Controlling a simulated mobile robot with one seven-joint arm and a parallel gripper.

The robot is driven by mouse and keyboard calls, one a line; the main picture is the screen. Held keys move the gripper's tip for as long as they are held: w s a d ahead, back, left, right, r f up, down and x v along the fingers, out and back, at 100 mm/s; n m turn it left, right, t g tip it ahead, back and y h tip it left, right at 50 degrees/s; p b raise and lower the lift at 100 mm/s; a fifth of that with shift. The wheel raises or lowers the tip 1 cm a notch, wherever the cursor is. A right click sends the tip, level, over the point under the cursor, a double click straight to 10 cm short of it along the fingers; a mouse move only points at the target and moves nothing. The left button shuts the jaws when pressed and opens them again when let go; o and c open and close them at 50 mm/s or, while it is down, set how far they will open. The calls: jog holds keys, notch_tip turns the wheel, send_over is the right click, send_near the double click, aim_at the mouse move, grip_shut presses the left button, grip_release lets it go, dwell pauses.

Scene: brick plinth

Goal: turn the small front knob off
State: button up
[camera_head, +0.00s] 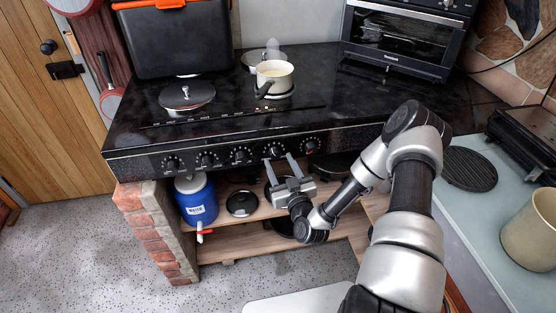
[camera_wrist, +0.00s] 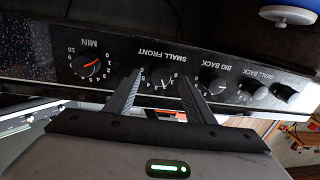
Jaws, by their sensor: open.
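The small front knob (camera_wrist: 162,76) is a black dial on the stove's front panel, under upside-down "SMALL FRONT" lettering in the wrist view. Its light mark appears turned toward the low numbers, but the exact setting is hard to read. In the head view the knob (camera_head: 274,151) is second from the right in the row. My gripper (camera_head: 279,159) is open, with one finger on either side of the knob and the tips close to the panel. I cannot tell whether the fingers touch it. In the wrist view my gripper (camera_wrist: 161,77) straddles it, holding nothing.
The timer knob (camera_wrist: 90,66) with a red pointer and the big back knob (camera_wrist: 213,83) flank it closely. A white pot (camera_head: 274,73) stands on the black stove top (camera_head: 330,85). Below are a wooden shelf (camera_head: 262,211) and a blue canister (camera_head: 197,204).

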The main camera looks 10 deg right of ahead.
aim_at(275, 153)
jog(key=shift+w+a, duration=0.15)
jog(key=shift+w, duration=1)
jog(key=c, duration=1.1)
jog(key=shift+o, duration=0.2)
jog(key=shift+n, duration=0.5)
jog(key=shift+a+n+g+b, duration=0.1)
jog(key=shift+n+g+b, duration=0.2)
jog(key=shift+n+b, duration=0.5)
jog(key=n+b, duration=0.1)
jog(key=n, duration=0.3)
jog(key=n+h+b, duration=0.1)
jog(key=n+b, duration=0.3)
jog(key=shift+r+n+g, duration=0.15)
jog(key=shift+n+g, duration=0.15)
jog(key=shift+n, duration=0.1)
jog(key=shift+b, duration=0.3)
